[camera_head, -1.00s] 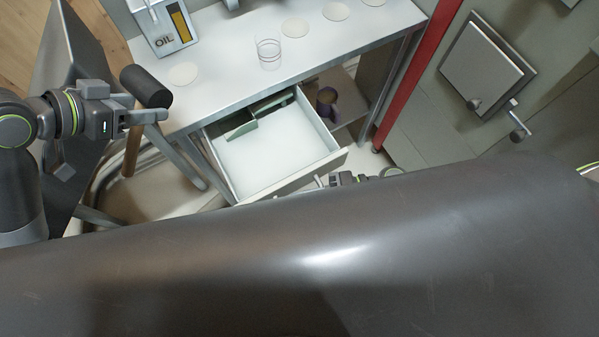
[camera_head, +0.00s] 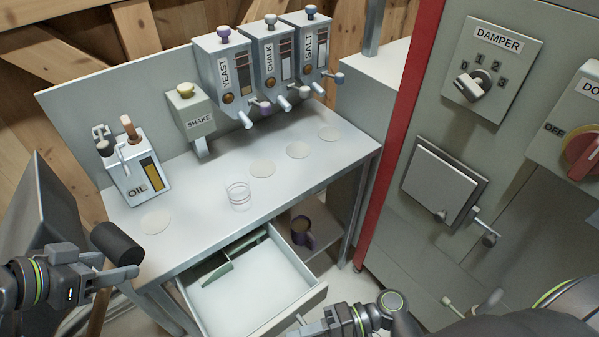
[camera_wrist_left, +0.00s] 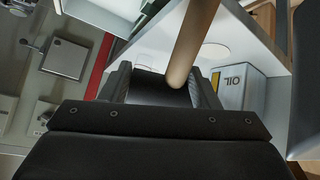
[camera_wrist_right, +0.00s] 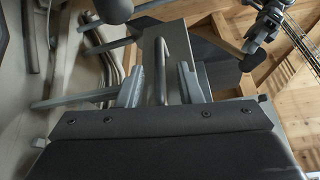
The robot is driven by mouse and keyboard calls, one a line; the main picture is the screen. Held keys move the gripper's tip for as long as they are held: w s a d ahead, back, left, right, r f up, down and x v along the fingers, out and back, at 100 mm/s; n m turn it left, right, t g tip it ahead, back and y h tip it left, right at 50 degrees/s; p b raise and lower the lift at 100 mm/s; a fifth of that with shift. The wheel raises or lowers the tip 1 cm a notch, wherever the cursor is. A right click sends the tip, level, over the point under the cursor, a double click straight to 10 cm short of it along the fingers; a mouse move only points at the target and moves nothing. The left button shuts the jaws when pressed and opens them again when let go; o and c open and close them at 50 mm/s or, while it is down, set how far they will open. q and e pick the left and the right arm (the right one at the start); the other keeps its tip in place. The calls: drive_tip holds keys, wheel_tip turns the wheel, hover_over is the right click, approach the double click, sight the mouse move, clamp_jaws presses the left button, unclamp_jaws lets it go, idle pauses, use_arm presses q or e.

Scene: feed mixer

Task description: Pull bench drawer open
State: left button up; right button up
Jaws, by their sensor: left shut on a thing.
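The bench drawer (camera_head: 248,297) stands pulled out from under the bench, with its white inside showing and a green divider (camera_head: 217,273) at its back. My right gripper (camera_head: 322,326) is at the drawer's front. In the right wrist view its fingers (camera_wrist_right: 160,86) are apart, on either side of the bar handle (camera_wrist_right: 160,62), with gaps on both sides. My left gripper (camera_head: 112,262) is shut on the black head of a mallet (camera_head: 116,244), left of the bench. The mallet's wooden handle (camera_wrist_left: 192,45) shows in the left wrist view.
The bench top (camera_head: 210,225) carries a clear cup (camera_head: 238,197), flat pale discs and an oil dispenser (camera_head: 135,172). A red post (camera_head: 402,130) and a grey machine with a damper knob (camera_head: 473,87) stand at right.

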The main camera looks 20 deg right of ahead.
sight(109, 255)
use_arm(q)
drive_tip(key=shift+f+b, duration=0.7)
use_arm(e)
drive_tip(key=d, duration=0.9)
drive_tip(key=shift+s+d+r, duration=0.2)
drive_tip(key=shift+s+r, duration=0.1)
drive_tip(key=shift+r, duration=0.1)
drive_tip(key=shift+f, duration=0.1)
